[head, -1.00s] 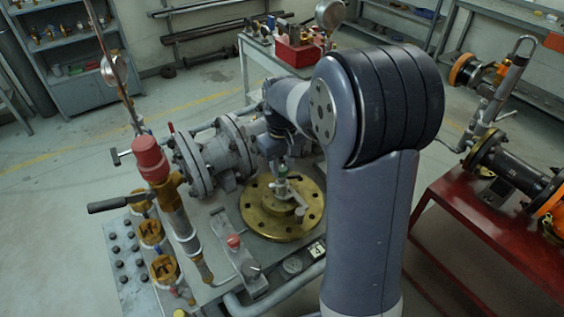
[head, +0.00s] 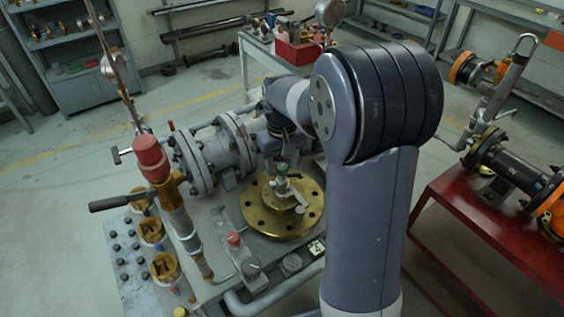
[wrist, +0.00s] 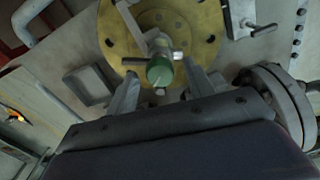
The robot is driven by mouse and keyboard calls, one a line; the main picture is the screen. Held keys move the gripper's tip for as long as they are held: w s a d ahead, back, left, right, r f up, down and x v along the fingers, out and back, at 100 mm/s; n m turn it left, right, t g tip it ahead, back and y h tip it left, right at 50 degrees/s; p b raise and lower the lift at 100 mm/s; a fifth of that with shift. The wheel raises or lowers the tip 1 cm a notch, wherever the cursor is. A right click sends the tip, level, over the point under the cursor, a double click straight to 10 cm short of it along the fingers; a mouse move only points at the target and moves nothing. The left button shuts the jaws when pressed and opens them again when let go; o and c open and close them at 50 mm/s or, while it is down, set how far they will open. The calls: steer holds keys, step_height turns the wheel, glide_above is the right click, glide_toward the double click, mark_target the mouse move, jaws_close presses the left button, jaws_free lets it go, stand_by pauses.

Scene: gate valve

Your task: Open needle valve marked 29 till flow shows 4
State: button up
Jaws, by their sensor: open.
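A small valve with a green knob (head: 281,169) stands on a round brass flange (head: 255,214) on the bench. In the wrist view the green knob (wrist: 160,71) points toward the camera, with the brass flange (wrist: 118,45) behind it. My gripper (wrist: 166,84) is open, one finger on each side of the knob. I cannot tell whether either finger touches it. In the head view my arm hides most of the gripper. A round dial (head: 292,262) sits at the bench's front edge beside a small plate (head: 317,248) that seems to read 4. No 29 is legible.
A grey flanged pipe body (head: 212,155) stands behind and left of the brass flange. A red-capped fitting (head: 150,158) with a black lever (head: 108,204) stands at left. A red bench (head: 470,215) is at right. Open floor lies at left.

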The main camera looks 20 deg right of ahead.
mark_target(282, 167)
step_height(282, 167, up, 11)
stand_by(0.5)
steer(key=shift+f, duration=0.1)
step_height(282, 167, down, 11)
steer(key=shift+f, duration=0.1)
steer(key=shift+r+n, duration=0.2)
steer(key=shift+n, duration=0.6)
